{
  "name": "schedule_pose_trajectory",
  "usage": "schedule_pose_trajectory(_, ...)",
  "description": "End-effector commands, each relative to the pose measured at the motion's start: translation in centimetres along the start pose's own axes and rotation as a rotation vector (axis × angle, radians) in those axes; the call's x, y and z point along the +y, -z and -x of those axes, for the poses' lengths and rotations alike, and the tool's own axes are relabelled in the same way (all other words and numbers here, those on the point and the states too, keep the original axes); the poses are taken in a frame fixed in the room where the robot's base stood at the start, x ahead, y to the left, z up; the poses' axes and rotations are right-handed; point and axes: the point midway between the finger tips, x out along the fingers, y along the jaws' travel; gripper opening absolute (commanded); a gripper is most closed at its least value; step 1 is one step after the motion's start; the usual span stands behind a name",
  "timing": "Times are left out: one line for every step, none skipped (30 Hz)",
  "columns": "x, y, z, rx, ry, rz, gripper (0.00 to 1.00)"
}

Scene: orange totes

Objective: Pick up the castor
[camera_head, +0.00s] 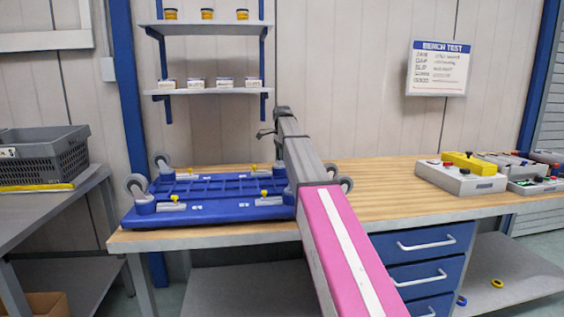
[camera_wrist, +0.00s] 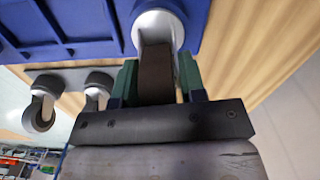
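A blue dolly frame (camera_head: 210,190) lies on the wooden bench with castors at its corners: two at the left (camera_head: 162,162) (camera_head: 137,188) and one at the right (camera_head: 346,184), partly behind my arm. In the wrist view, a castor with a pale round mount (camera_wrist: 158,28) sits at the edge of the blue frame (camera_wrist: 60,35). Its dark tread lies between the green fingers of my gripper (camera_wrist: 159,78). The fingers flank it closely; whether they press on it I cannot tell. In the head view my gripper's fingers are hidden by the arm.
Two more castors (camera_wrist: 42,105) (camera_wrist: 98,90) stand beside a grey plate left of my gripper in the wrist view. Control boxes (camera_head: 460,177) stand on the bench's right; the bench middle (camera_head: 390,190) is clear. A shelf (camera_head: 205,28) hangs behind. A grey crate (camera_head: 42,160) stands left.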

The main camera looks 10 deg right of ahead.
Motion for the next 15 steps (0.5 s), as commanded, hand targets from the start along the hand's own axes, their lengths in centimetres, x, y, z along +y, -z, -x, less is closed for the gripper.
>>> schedule_pose_trajectory(0.0,0.0,0.0,0.0,0.0,0.0,0.0)
schedule_pose_trajectory(0.0,0.0,0.0,0.0,0.0,0.0,0.0)
schedule_pose_trajectory(0.0,0.0,0.1,0.0,0.0,0.0,0.0)
schedule_pose_trajectory(0.0,0.0,0.1,0.0,0.0,0.0,0.0)
schedule_pose_trajectory(0.0,0.0,0.1,0.0,0.0,0.0,0.0)
schedule_pose_trajectory(0.0,0.0,0.1,0.0,0.0,0.0,0.0)
schedule_pose_trajectory(0.0,0.0,0.1,0.0,0.0,0.0,0.0)
schedule_pose_trajectory(0.0,0.0,0.1,0.0,0.0,0.0,0.0)
schedule_pose_trajectory(0.0,0.0,0.2,0.0,0.0,0.0,0.0)
schedule_pose_trajectory(0.0,0.0,0.3,0.0,0.001,0.0,0.0)
schedule_pose_trajectory(0.0,0.0,0.5,0.0,0.001,0.0,0.0)
schedule_pose_trajectory(-0.1,0.0,0.8,0.0,0.001,0.0,0.0)
schedule_pose_trajectory(-0.1,0.0,1.1,0.0,0.001,0.0,0.0)
schedule_pose_trajectory(-0.1,0.0,1.5,0.0,0.001,0.0,0.0)
schedule_pose_trajectory(-0.1,0.0,2.1,0.0,0.001,0.0,0.0)
